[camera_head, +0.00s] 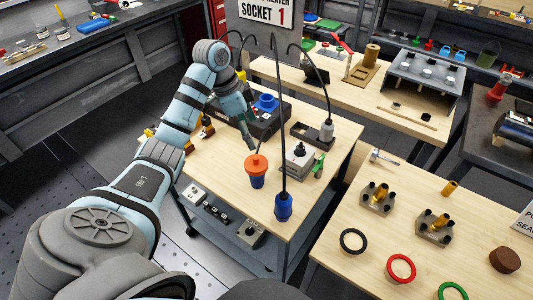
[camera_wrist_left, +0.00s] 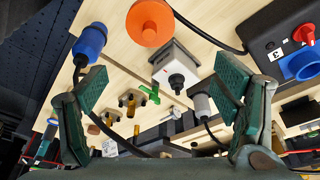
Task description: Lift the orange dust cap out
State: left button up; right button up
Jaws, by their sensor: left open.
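The orange dust cap (camera_head: 256,162) sits on top of a blue socket body (camera_head: 257,181) standing on the wooden workbench. In the left wrist view the cap (camera_wrist_left: 149,23) is a round disc with a raised knob, near the top edge of the picture. My left gripper (camera_head: 249,138) is above and just behind the cap, pointing down, apart from it. In the wrist view its two fingers are spread wide, with nothing between the fingertips (camera_wrist_left: 160,84). The blue body is hidden beneath the cap there. My right gripper is not in view.
A blue connector (camera_head: 283,207) with a black cable stands at the front right of the cap. A grey box with a black knob (camera_head: 300,158) is to its right. A black box with a blue socket (camera_head: 265,103) lies behind. A cable arches over the bench.

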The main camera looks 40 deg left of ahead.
aim_at(255, 158)
pick_arm(q)
jog(key=s+f, duration=0.1)
jog(key=f, duration=0.2)
jog(key=s+f, duration=0.1)
jog(key=f, duration=0.1)
jog(key=shift+s+d+f, duration=0.3)
jog(key=shift+s+d, duration=0.05)
jog(key=shift+d, duration=0.05)
jog(key=w+f, duration=0.2)
jog(key=f, duration=0.1)
jog(key=w+d+f, duration=0.1)
jog(key=f, duration=0.1)
jog(key=shift+w, duration=0.1)
jog(key=shift+r, duration=0.1)
jog(key=shift+s+r, duration=0.2)
jog(key=shift+s, duration=0.35)
jog(key=c, duration=0.9)
jog(key=shift+w, duration=0.15)
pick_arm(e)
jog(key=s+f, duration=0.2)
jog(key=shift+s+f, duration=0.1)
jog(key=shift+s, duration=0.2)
